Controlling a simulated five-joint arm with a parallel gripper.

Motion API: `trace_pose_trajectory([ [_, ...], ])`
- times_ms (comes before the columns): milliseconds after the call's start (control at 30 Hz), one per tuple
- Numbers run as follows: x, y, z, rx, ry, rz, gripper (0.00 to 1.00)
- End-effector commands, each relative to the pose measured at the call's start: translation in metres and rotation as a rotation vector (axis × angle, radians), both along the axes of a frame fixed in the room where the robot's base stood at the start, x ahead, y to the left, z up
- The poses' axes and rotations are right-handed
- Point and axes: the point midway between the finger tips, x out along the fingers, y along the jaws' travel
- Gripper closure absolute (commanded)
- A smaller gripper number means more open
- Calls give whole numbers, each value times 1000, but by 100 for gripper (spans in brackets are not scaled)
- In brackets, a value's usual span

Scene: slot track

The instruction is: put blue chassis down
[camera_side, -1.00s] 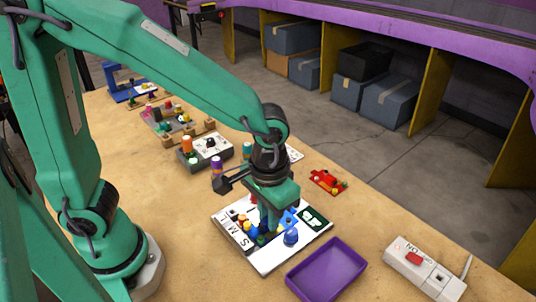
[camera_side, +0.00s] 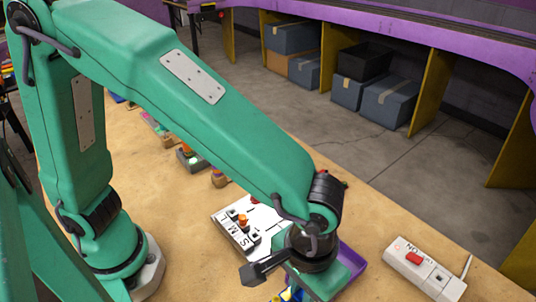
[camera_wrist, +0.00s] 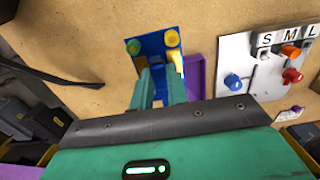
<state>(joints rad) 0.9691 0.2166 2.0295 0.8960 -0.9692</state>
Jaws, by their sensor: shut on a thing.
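The blue chassis (camera_wrist: 152,45) is a blue plate with a green round piece and yellow round pieces on it in the wrist view. My gripper (camera_wrist: 164,78) is shut on it, with the two green fingers reaching over its near part. In the side view my gripper (camera_side: 287,292) is low at the bottom edge, in front of the purple tray, and only a bit of blue and yellow shows under it. My wrist hides the rest. I cannot tell whether the chassis touches the table.
The purple tray (camera_wrist: 194,75) is close beside the chassis. The white S-M-L board (camera_wrist: 259,75) holds blue, orange and red pieces; it also shows in the side view (camera_side: 222,216). A white switch box (camera_side: 425,270) stands at the right. Bare tabletop (camera_wrist: 85,40) lies left of the chassis.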

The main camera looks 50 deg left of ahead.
Motion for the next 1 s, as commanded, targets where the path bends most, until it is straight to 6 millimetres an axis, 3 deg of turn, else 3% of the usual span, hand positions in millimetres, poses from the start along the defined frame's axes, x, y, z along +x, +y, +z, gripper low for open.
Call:
trace_pose_trajectory([
  [333,15,5,-9,0,0,3,100],
  [1000,105,36,-67,1,1,2,100],
])
